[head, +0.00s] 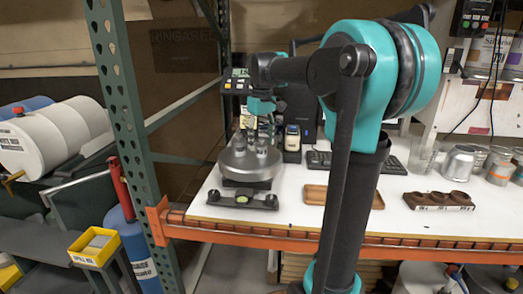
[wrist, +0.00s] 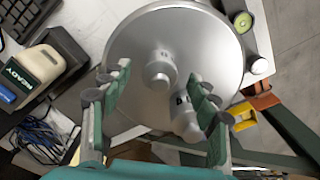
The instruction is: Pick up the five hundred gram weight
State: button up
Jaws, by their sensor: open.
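A round metal scale pan (head: 235,170) carries small silver weights. In the wrist view one knobbed weight (wrist: 158,73) stands near the middle of the pan (wrist: 135,40), and a second silver weight (wrist: 186,122) sits beside it, toward the right finger. I cannot read their markings clearly, so I cannot tell which is the five hundred gram one. My gripper (wrist: 160,85) is open over the pan, with the knobbed weight between its spread fingers in the picture; contact does not show. In the head view my gripper (head: 262,108) is above the weights, partly hiding the area.
A black bar with a bubble level (head: 243,201) lies in front of the scale. A wooden tray (head: 316,194) and a dark three-hole block (head: 438,200) stand to the right. Cans stand far right.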

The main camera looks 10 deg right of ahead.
aim_at(261, 139)
jog(key=shift+f, duration=0.25)
grip_shut()
jog(key=shift+r, duration=0.1)
dwell(0.4)
notch_tip(261, 139, up, 20)
dwell(0.5)
jog(key=shift+s, duration=0.1)
